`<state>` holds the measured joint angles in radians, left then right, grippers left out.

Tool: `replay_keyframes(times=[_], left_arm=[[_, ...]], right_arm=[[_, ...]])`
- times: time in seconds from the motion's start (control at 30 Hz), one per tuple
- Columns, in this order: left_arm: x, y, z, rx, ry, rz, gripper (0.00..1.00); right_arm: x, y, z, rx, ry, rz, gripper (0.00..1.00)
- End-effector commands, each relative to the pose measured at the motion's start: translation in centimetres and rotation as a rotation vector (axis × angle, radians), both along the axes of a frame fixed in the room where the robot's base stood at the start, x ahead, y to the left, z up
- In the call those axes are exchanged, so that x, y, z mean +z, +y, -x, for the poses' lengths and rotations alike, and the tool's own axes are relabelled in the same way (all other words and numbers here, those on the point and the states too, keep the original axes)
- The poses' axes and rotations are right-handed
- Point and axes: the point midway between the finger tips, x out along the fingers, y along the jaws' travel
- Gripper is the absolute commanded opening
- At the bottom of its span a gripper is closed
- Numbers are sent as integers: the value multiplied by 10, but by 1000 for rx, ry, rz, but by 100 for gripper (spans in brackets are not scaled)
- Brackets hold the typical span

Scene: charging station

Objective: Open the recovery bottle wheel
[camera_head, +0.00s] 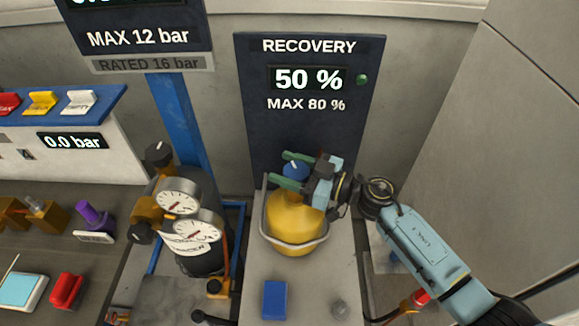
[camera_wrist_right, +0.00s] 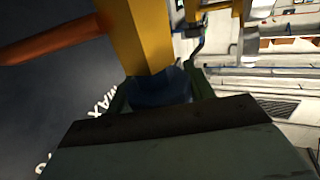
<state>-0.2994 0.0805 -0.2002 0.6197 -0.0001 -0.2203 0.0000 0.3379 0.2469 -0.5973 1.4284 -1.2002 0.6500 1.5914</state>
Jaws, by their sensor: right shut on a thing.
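The recovery bottle (camera_head: 293,222) is a yellow cylinder with a grey collar or handle frame, standing on a grey surface below the recovery sign. Its blue wheel (camera_head: 295,169) sits at the top. My right gripper (camera_head: 290,170) reaches in from the right, with its green fingers on either side of the wheel and shut on it. In the right wrist view the dark blue wheel (camera_wrist_right: 162,88) sits between the fingers, partly hidden by the gripper body, with a yellow part beyond it. My left gripper is not in view.
The recovery sign (camera_head: 309,110) reads 50 %, MAX 80 %, behind the bottle. A cylinder with two gauges (camera_head: 179,202) stands to the left. A blue block (camera_head: 275,299) lies in front. A grey wall panel (camera_head: 500,150) bounds the right side.

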Motion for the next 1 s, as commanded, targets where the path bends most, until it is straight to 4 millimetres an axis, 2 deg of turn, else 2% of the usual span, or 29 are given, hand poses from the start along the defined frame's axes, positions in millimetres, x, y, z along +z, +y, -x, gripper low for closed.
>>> replay_keyframes(times=[0.37,0.7,1.0], left_arm=[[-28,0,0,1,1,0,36],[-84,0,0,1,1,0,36],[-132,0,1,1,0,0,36]], right_arm=[[-4,0,3,358,-5,4,30],[-7,0,9,674,-4,4,30],[-7,0,14,889,-3,4,30]])
